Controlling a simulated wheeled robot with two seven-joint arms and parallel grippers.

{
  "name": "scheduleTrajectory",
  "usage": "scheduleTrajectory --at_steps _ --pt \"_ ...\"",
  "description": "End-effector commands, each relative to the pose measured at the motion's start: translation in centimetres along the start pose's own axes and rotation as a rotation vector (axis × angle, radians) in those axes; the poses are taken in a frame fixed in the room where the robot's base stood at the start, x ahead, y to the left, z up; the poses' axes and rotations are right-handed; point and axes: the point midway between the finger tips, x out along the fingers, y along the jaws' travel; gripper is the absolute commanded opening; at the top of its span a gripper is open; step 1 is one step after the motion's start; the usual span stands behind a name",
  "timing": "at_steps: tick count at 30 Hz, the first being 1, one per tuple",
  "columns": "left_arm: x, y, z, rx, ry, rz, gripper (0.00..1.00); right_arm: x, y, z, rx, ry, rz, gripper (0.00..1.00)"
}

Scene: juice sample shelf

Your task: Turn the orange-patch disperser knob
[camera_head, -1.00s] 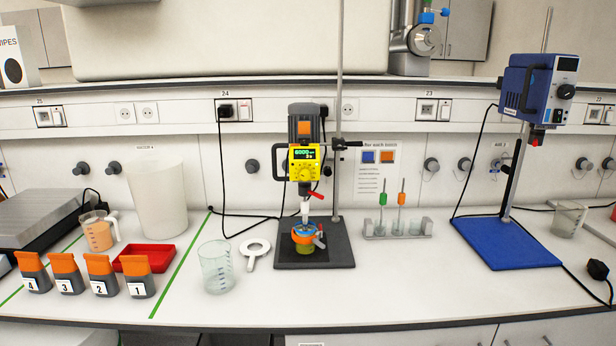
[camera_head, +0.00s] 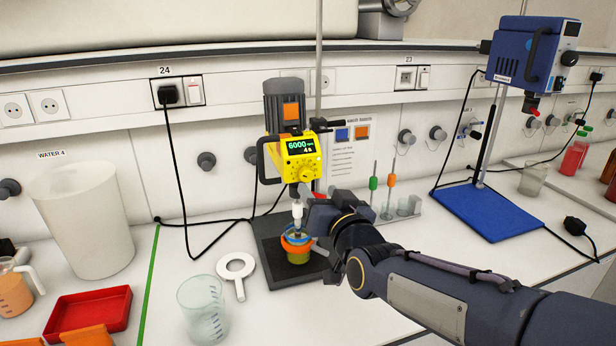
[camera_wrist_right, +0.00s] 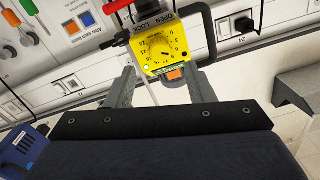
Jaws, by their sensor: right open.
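The orange-patch disperser (camera_head: 285,105) stands upright on its stand, a grey motor with an orange square over a yellow control panel. Its yellow round knob (camera_head: 305,174) is at the panel's lower part, under a lit display showing 6000. In the right wrist view the panel appears upside down, with the knob (camera_wrist_right: 161,50) between and beyond the fingers. My right gripper (camera_wrist_right: 163,78) is open and empty, facing the panel. In the head view my right gripper (camera_head: 318,208) is just below and right of the panel; its fingertips are hard to make out there. My left gripper is out of view.
The disperser shaft dips into a jar (camera_head: 297,252) with an orange clamp on the black base. A blue-patch device stands on a blue base (camera_head: 487,212) at right. A tube rack (camera_head: 400,208) sits behind my arm.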

Motion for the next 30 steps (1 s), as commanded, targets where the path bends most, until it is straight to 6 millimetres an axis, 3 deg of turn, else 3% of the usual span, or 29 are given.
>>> scheduleTrajectory --at_steps 10,22,30 --pt "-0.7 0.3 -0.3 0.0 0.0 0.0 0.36 5.3 0.1 0.0 -0.001 -0.003 0.001 0.49" --pt "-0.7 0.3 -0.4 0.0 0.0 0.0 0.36 6.3 0.0 0.2 0.002 -0.005 -0.001 0.49" --pt "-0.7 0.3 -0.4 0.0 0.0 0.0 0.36 6.3 0.1 0.2 0.002 -0.005 0.0 0.15"
